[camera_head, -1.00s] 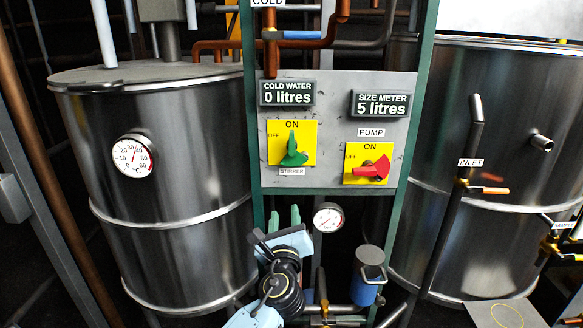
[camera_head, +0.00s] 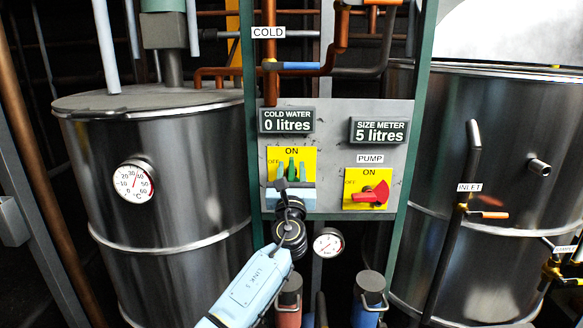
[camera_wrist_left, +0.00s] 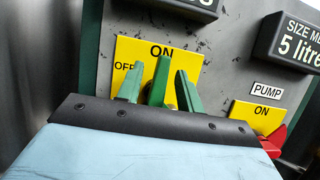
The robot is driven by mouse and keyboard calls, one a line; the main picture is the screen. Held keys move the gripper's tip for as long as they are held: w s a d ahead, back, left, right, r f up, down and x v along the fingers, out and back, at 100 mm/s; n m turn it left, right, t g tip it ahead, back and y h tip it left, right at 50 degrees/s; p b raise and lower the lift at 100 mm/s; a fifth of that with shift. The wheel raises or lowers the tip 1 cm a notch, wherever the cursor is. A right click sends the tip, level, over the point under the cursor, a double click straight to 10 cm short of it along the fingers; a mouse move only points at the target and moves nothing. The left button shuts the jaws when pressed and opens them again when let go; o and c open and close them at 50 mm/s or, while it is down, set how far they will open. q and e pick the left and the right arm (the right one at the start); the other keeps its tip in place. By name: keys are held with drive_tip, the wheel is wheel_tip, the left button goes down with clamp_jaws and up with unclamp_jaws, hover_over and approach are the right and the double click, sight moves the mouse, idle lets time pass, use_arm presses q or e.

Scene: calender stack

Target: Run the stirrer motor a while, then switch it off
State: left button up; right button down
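The stirrer switch is a green knob (camera_head: 291,170) on a yellow plate marked ON and OFF, on the grey panel. The knob points up at ON. My left gripper (camera_head: 291,177) is in front of it, with one green finger on each side of the knob. In the left wrist view the knob (camera_wrist_left: 159,82) stands between the two fingers (camera_wrist_left: 159,90), with a small gap on both sides, so the gripper is open. My gripper's body hides the lower part of the plate and the stirrer label. My right gripper is not in view.
The red pump switch (camera_head: 371,193) is close to the right of the stirrer switch. A pressure gauge (camera_head: 328,243) hangs below the panel. Metal tanks stand at left (camera_head: 190,180) and right (camera_head: 455,130). The inlet pipe (camera_head: 455,215) runs in front of the right tank.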

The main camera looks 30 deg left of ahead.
use_arm(q)
drive_tip(key=shift+w+a+r, duration=0.25)
drive_tip(key=shift+w+a, duration=0.05)
drive_tip(key=shift+w, duration=0.2)
clamp_jaws()
